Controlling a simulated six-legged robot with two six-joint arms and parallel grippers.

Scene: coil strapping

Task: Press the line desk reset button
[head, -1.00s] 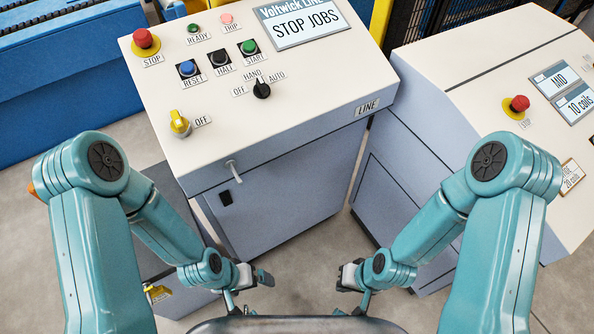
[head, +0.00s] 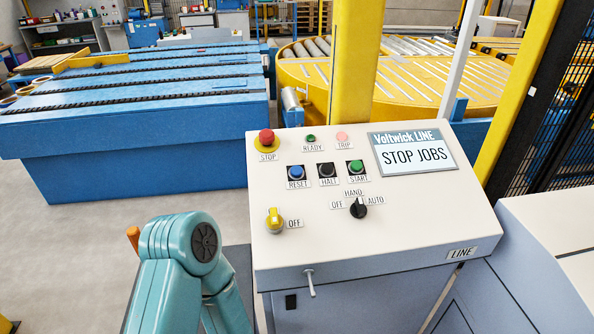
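The line desk (head: 420,235) stands in the middle of the head view with a sloped white top and a LINE label. Its blue reset button (head: 296,173) sits in a black square above the RESET label, left of the black HALT button (head: 327,170) and the green START button (head: 356,167). Nothing covers the reset button. My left arm shows at the lower left, beside the desk, but its gripper is out of the frame. My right arm and gripper are not in view.
The desk top also carries a red STOP mushroom (head: 266,137), a yellow key switch (head: 275,219) at OFF, a black selector (head: 358,209) and a screen (head: 413,152) reading STOP JOBS. A yellow post (head: 355,65) rises behind. A blue conveyor (head: 140,130) lies at the left.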

